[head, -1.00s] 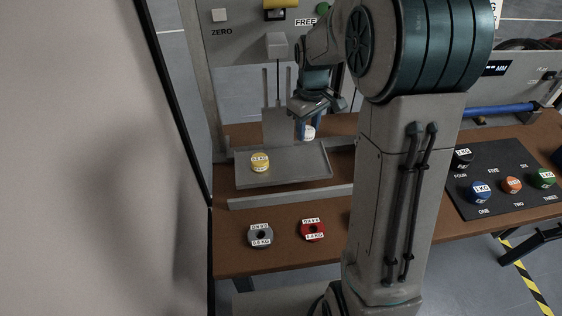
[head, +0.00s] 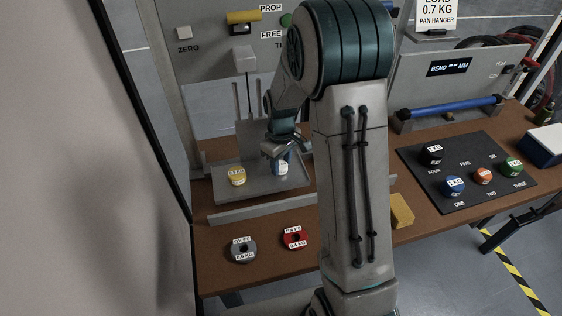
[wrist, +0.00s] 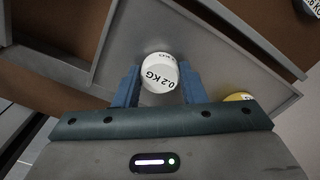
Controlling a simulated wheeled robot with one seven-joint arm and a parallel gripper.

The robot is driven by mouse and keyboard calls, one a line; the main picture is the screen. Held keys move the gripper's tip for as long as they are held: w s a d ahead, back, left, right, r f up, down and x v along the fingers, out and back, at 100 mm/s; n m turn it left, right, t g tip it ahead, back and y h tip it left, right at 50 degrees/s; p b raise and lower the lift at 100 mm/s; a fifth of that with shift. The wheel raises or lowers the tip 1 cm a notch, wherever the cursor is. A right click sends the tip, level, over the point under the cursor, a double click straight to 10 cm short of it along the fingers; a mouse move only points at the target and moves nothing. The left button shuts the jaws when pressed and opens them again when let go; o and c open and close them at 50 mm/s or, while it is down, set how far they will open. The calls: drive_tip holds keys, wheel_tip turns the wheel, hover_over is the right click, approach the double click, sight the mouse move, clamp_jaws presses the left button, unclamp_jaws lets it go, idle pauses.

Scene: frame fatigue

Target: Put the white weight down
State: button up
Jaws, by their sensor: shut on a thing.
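The white weight, marked 0.2 KG, shows in the wrist view (wrist: 158,72) between the two blue fingers of my gripper (wrist: 157,88), which is shut on it. In the head view my gripper (head: 281,160) points down over the right part of the grey tray (head: 262,197), and the white weight (head: 282,169) shows small at its fingertips. The weight is low over the tray; I cannot tell whether its base touches it. A yellow weight (head: 237,176) stands on the tray to the left and shows partly in the wrist view (wrist: 240,97).
A grey disc (head: 243,250) and a red disc (head: 294,238) lie on the brown table in front of the tray. A black board (head: 470,190) at right carries several coloured weights. A yellow block (head: 401,211) lies right of my arm. Tray space between yellow weight and gripper is clear.

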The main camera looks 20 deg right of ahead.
sight(281, 165)
drive_tip(key=shift+f, duration=0.15)
drive_tip(key=o, duration=1.1)
wheel_tip(281, 165, up, 11)
drive_tip(key=s+r+m+t, duration=0.1)
drive_tip(key=s+r+m, duration=0.2)
drive_tip(key=s, duration=0.7)
drive_tip(key=s+r+m+t, duration=0.2)
drive_tip(key=s+m, duration=0.2)
drive_tip(key=s, duration=0.7)
drive_tip(key=shift+s+a+r, duration=0.15)
drive_tip(key=shift+a+r, duration=0.1)
drive_tip(key=shift+r, duration=0.15)
